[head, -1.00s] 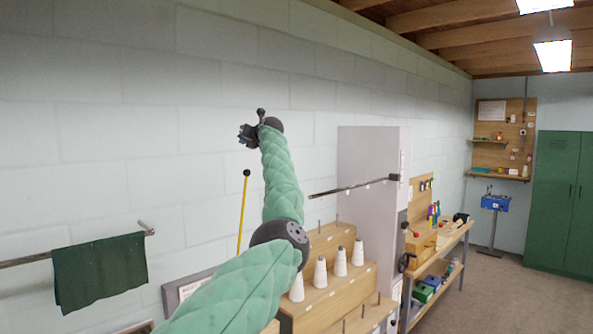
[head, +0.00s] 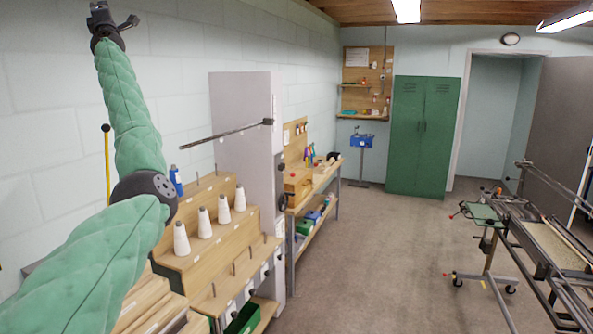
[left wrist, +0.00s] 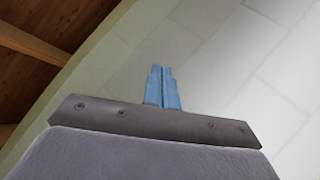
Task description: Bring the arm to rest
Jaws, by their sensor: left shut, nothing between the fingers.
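My left arm, in a green quilted sleeve, comes in from the lower left of the head view and rises in front of the block wall. My left gripper (head: 112,14) is high at the top left of that view, partly cut by the edge. In the left wrist view the two blue fingers of the gripper (left wrist: 162,72) lie together with nothing between them. Behind them are only the pale block wall and wooden ceiling beams. My right gripper is in neither view.
White thread cones (head: 203,222) stand on a stepped wooden rack (head: 190,262) beside my left arm. A grey cabinet (head: 240,110) and a workbench (head: 325,180) stand beyond. A loom-like frame (head: 545,245) is at the right. The floor (head: 390,260) between is clear.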

